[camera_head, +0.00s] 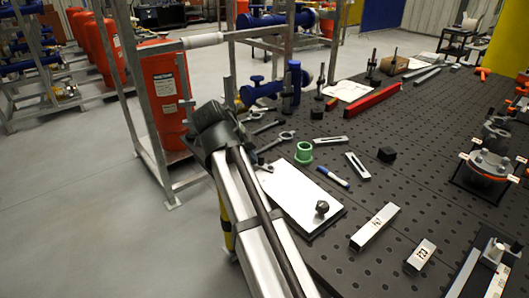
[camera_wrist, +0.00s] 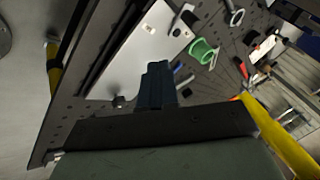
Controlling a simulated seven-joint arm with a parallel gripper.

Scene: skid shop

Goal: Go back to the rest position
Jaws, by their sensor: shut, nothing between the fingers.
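My gripper (camera_wrist: 158,68) shows in the wrist view as dark fingers closed together, with nothing between them. It points over the perforated dark table (camera_head: 375,235), with the white board (camera_wrist: 132,52) beyond the fingertips in that view. In the head view my silver and black arm reaches up from the bottom along the table's left edge. I cannot make out the fingers there. The white board (camera_head: 293,195) lies on the table just right of my arm, with a dark knob (camera_head: 322,207) at its near corner.
A green ring (camera_head: 304,152), blue marker (camera_head: 333,177), slotted metal plates and two metal blocks (camera_head: 375,226) lie near the board. A flanged fitting (camera_head: 487,165) stands at right. A metal rack with a red cylinder (camera_head: 166,92) stands left of the table. Open floor lies at left.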

